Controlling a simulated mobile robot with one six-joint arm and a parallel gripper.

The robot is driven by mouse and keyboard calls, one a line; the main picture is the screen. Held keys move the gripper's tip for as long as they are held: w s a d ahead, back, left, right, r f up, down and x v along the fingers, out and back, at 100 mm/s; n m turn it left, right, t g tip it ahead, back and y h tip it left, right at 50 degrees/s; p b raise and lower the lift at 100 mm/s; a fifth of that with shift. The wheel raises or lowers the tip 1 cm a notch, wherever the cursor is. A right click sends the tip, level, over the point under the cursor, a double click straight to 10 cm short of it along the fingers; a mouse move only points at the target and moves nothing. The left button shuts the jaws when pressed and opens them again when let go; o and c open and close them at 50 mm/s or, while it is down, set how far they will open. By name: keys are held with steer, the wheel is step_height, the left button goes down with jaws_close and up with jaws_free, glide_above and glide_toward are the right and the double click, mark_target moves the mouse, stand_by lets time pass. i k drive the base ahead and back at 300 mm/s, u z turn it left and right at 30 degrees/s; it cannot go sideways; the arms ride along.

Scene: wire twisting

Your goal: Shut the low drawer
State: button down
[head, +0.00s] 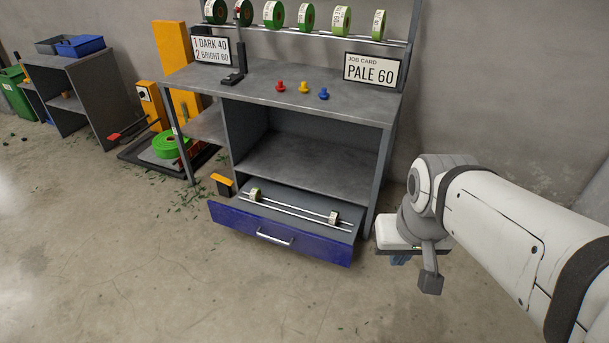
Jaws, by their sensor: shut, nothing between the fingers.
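The low drawer (238,219) has a blue front and sits at the bottom of the grey workbench. It is pulled out, and its inside shows. A silver bar handle (274,238) is on its front. Two small spools (335,217) sit on rails inside the drawer. My gripper (429,283) is to the right of the drawer and apart from it, pointing down at the end of the white arm. Its jaws are shut and nothing is seen in them.
The workbench (300,85) has an open shelf (310,165) above the drawer. An orange-topped block (222,184) stands by the drawer's left end. A green coil (168,146) lies on a low platform to the left. The floor in front of the drawer is clear.

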mark_target(287, 217)
steer(key=u, duration=0.15)
steer(key=i, duration=0.95)
steer(key=z, duration=0.05)
